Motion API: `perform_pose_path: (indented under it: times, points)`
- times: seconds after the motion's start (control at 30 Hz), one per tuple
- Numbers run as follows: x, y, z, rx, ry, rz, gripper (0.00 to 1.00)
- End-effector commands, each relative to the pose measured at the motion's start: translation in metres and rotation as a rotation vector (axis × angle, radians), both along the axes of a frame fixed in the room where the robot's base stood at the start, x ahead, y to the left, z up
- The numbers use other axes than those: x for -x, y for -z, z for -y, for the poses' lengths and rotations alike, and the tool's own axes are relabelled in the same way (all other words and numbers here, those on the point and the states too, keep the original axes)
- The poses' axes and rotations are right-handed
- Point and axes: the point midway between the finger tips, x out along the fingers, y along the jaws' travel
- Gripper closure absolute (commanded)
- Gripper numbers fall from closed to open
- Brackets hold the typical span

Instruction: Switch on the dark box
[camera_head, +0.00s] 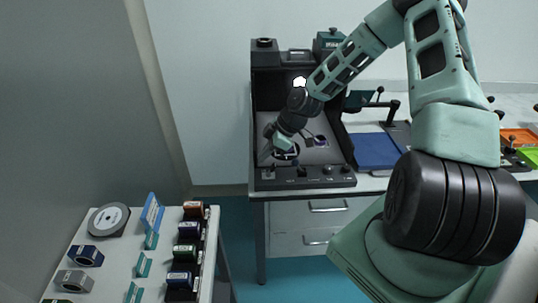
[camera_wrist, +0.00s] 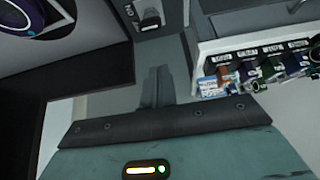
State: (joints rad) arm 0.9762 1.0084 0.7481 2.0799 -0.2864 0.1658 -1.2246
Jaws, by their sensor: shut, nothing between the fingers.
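In the wrist view, a black rocker-like switch (camera_wrist: 150,21) with a small label shows at the top, beyond my fingers. My gripper (camera_head: 270,143) reaches into the front left of the box, above and behind the panel. In the wrist view its fingers (camera_wrist: 158,76) are shut with nothing between them, apart from the switch. The switch's setting is too small to tell.
A round dark-rimmed part (camera_wrist: 30,15) lies in the box close to my gripper. A blue mat (camera_head: 375,151) and mounts are right of the box. A white cart (camera_head: 120,250) with several optics stands at the front left. Drawers (camera_head: 300,243) sit below the table.

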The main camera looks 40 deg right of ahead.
Motion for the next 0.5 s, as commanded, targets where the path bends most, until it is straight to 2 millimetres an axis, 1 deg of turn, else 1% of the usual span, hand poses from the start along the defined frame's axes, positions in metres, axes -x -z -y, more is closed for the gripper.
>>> perform_pose_path:
  times: [0.03,0.17,0.27,0.5]
  points:
    - [-0.005,-0.006,-0.007,0.001,-0.003,0.002,1.00]
    - [-0.016,-0.015,-0.020,0.001,-0.003,0.001,1.00]
    - [-0.012,-0.020,-0.011,0.001,0.006,0.002,1.00]
    - [0.003,-0.042,0.011,0.001,0.007,0.001,1.00]
